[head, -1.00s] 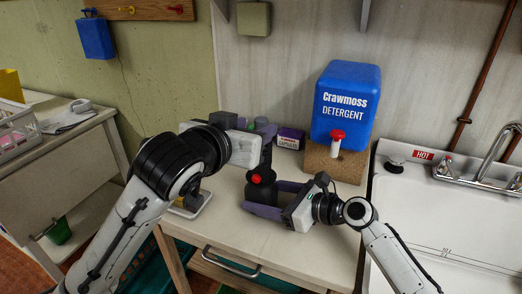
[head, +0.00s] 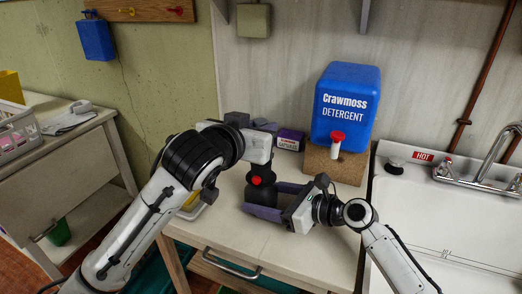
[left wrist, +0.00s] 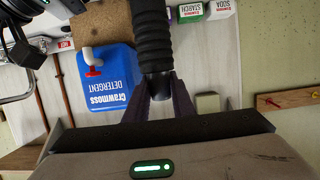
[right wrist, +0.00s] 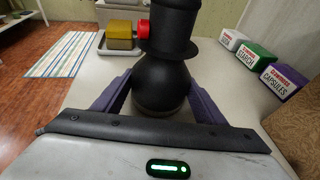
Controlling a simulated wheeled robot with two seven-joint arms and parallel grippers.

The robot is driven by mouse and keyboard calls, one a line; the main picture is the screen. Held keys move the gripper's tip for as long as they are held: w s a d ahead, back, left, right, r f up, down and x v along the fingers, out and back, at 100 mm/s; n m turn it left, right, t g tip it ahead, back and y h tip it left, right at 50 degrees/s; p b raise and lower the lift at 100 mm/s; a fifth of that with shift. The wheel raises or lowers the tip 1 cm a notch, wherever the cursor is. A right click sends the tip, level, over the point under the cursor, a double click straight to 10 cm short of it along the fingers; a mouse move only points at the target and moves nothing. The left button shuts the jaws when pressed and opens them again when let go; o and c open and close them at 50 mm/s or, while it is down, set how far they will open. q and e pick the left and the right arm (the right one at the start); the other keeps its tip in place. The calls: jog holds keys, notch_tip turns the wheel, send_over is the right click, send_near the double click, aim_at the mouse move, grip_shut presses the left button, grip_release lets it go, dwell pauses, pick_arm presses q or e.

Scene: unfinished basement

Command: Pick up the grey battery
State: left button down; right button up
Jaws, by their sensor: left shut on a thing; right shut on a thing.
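I see no grey battery that I can make out in any view. A black, round-bodied thing with a red button (head: 261,192) stands on the counter. My right gripper (head: 264,198) is shut around its lower body; the right wrist view shows the round body (right wrist: 160,84) between the purple fingers. My left gripper (head: 264,125) is higher, above this thing. In the left wrist view its fingers (left wrist: 160,88) are shut on the end of a black ribbed shaft (left wrist: 154,40), which seems to be the upper part of the same thing. The head view hides that contact.
A blue detergent jug (head: 345,105) sits on a brown stand (head: 335,163) behind the right gripper. Small boxes (right wrist: 250,58) stand near the wall. A sink (head: 445,225) lies right. A yellow block (right wrist: 120,33) rests on a white tray (right wrist: 104,49) at the left.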

pick_arm(q)
jog(key=shift+r, duration=0.1)
notch_tip(320, 180, up, 18)
dwell(0.4)
pick_arm(e)
jog(key=o, duration=0.9)
jog(key=shift+c, duration=0.2)
